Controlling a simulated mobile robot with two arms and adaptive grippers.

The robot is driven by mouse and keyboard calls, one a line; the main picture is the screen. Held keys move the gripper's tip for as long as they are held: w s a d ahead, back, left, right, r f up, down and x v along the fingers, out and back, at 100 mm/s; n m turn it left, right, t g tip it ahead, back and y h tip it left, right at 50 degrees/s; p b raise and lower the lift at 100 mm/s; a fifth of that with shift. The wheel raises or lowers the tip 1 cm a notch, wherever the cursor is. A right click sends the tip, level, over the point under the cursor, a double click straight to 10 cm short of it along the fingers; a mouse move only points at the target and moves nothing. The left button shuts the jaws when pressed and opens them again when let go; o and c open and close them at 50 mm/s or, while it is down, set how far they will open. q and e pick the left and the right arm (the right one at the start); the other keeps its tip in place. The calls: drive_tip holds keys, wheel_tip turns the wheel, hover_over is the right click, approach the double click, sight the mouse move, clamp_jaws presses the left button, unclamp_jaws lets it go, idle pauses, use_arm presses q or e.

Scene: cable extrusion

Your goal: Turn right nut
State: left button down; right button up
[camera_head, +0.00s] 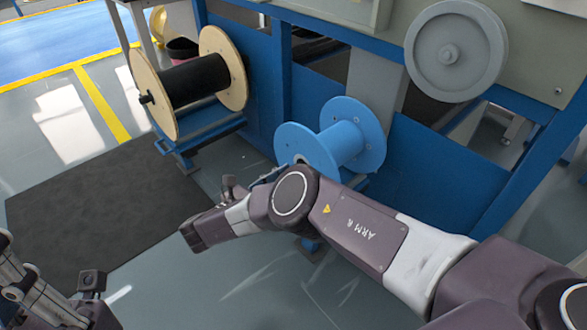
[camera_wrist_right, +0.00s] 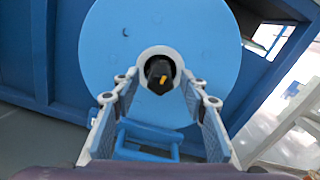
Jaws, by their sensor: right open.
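The blue spool (camera_head: 331,142) sits on the blue machine frame in the head view. Its round face (camera_wrist_right: 160,30) fills the top of the right wrist view. A black nut or shaft end (camera_wrist_right: 158,74) with a yellow mark shows in the pale ring at its hub. My right gripper (camera_wrist_right: 162,95) is open, with one finger on each side below the hub; I cannot tell whether the fingers touch it. In the head view my right arm covers the spool's lower part. Part of my left arm shows at the lower left; I cannot make out its fingers.
A wooden-flanged spool with black cable (camera_head: 192,83) stands on a blue stand at the upper left. A grey wheel (camera_head: 455,51) is on the machine at the upper right. A dark mat (camera_head: 100,215) lies on the open floor at left. A blue bar (camera_wrist_right: 147,140) lies below the hub.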

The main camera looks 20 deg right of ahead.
drive_tip(key=shift+a, duration=0.1)
clamp_jaws()
drive_tip(key=shift+m, duration=0.4)
drive_tip(key=m, duration=0.6)
drive_tip(key=shift+p, duration=0.35)
drive_tip(key=shift+r, duration=0.1)
idle(0.4)
unclamp_jaws()
